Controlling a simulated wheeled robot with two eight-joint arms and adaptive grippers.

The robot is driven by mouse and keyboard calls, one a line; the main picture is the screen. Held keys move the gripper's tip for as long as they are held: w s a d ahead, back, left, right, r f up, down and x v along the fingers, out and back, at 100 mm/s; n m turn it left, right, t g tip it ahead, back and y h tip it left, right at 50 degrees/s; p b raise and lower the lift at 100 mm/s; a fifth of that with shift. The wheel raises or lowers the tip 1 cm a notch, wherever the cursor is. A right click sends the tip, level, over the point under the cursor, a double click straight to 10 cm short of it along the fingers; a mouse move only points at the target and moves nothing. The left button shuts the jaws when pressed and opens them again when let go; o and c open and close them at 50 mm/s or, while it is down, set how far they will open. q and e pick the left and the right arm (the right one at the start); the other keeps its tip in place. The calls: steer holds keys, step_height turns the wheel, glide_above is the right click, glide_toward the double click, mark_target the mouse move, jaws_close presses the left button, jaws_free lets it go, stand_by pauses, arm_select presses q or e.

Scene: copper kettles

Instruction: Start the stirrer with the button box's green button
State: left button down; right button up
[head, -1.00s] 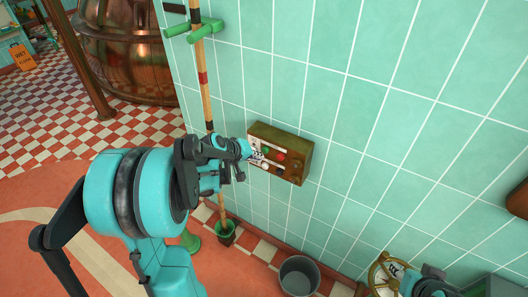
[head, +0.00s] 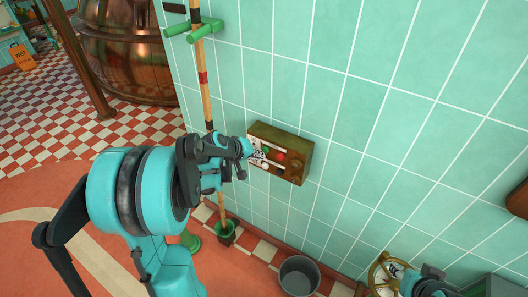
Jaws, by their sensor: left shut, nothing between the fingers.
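The button box (head: 294,163) is a brownish box fixed to the green tiled wall, with a pale front panel on its left side. A red button (head: 281,156) shows clearly on the panel. A green button (head: 266,149) shows beside it, close to the fingertips. My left gripper (head: 257,155) is shut and empty, with its tips at the panel's left part. I cannot tell whether the tips touch the panel or the green button. My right gripper (head: 395,272) is at the bottom right, by a brass handwheel (head: 374,274); its jaws are too small to judge.
A wooden pole (head: 204,95) hangs in a green holder (head: 202,29) on the wall left of the box. A grey bucket (head: 299,276) stands on the floor below. A large copper kettle (head: 130,50) stands at the back left. The wall right of the box is clear.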

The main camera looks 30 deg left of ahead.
arm_select(q)
steer(key=shift+w, duration=0.6)
stand_by(0.7)
steer(key=shift+s, duration=0.15)
stand_by(0.3)
steer(key=shift+s, duration=0.75)
steer(key=shift+s, duration=0.1)
steer(key=s, duration=0.4)
steer(key=shift+s+a, duration=0.25)
steer(key=shift+s, duration=0.15)
stand_by(0.4)
